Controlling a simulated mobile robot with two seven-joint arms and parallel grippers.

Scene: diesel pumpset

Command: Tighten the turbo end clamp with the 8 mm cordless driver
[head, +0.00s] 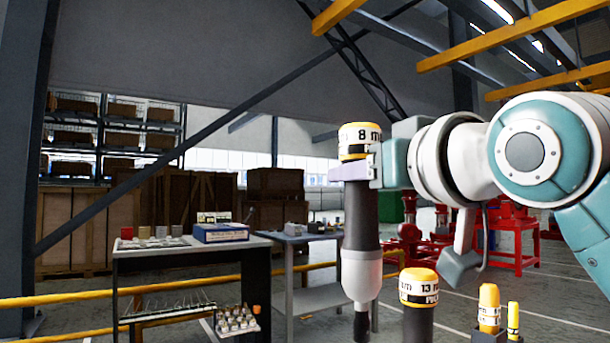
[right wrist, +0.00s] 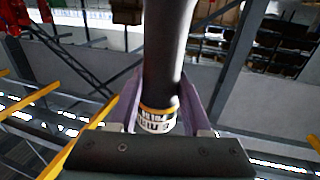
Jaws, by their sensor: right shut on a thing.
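The 8 mm cordless driver (head: 361,215) has a yellow cap marked 8, a dark grip and a pale lower body. It hangs upright, tip down, in the middle of the head view. My right gripper (head: 356,172) is shut on it just under the cap. In the right wrist view the driver (right wrist: 166,60) sits between the two purple fingers, with its printed label showing. Its tip runs past the lower part of the head view. The turbo end clamp is not in view. My left gripper is not in view.
A 13 mm driver (head: 418,291) and two thinner yellow-topped tools (head: 489,308) stand at the lower right, near the held driver. Behind are a bench (head: 190,258) with boxes, a grey table (head: 300,240), a yellow rail (head: 70,301) and red machines (head: 510,225).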

